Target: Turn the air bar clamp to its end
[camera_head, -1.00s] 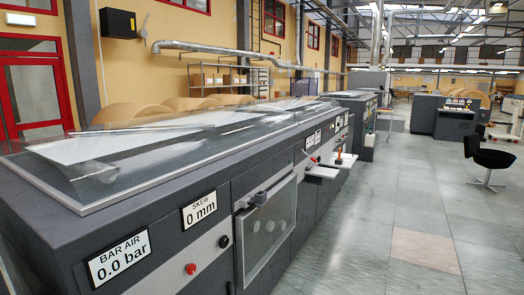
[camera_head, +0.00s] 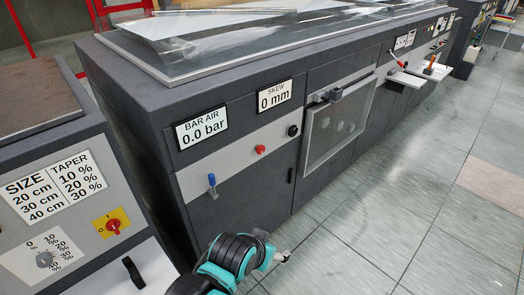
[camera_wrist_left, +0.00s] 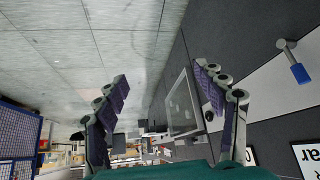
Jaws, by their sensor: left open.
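A small lever with a blue handle (camera_head: 212,184), which I take for the air bar clamp, sits on the pale strip of the dark machine, below the "BAR AIR 0.0 bar" display (camera_head: 201,127). In the left wrist view the blue handle (camera_wrist_left: 299,73) is at the right edge, outside the fingers. My left gripper (camera_head: 282,257) is in front of the machine, lower and to the right of the lever, apart from it. In the left wrist view its fingers (camera_wrist_left: 160,74) are spread and nothing is between them. My right gripper is not in view.
A red button (camera_head: 260,149) and a black knob (camera_head: 293,130) are on the same strip. A framed glass door (camera_head: 338,125) is farther right. A control cabinet with a red switch (camera_head: 113,225) stands at left. The tiled floor (camera_head: 400,200) at right is clear.

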